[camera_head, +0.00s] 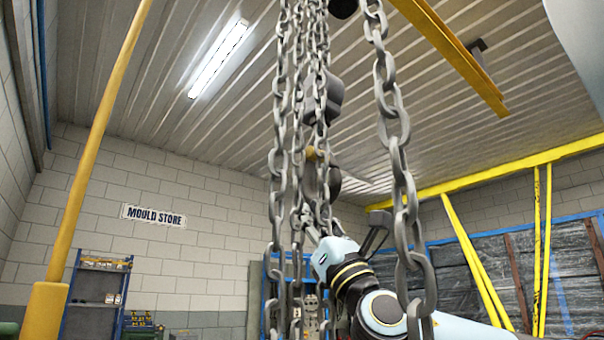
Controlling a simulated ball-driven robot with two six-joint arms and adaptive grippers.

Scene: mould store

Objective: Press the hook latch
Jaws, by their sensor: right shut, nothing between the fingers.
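My right gripper (312,221) comes in from the lower right and points up and left among hanging chains. Its fingers are shut with nothing between them, and chain links partly cover them. A dark rounded part with a small brass-coloured piece (314,154) hangs just above the fingertips, behind the chains. I cannot tell whether this is the hook or its latch, or whether the fingers touch it. No hook latch shows clearly. My left gripper is not in view.
Heavy grey chains (398,160) hang in front of my right arm and across the middle. A yellow post (97,130) stands at left, a blue shelf rack (98,290) by the far wall. Yellow beams (450,55) run overhead. Open air lies left of the chains.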

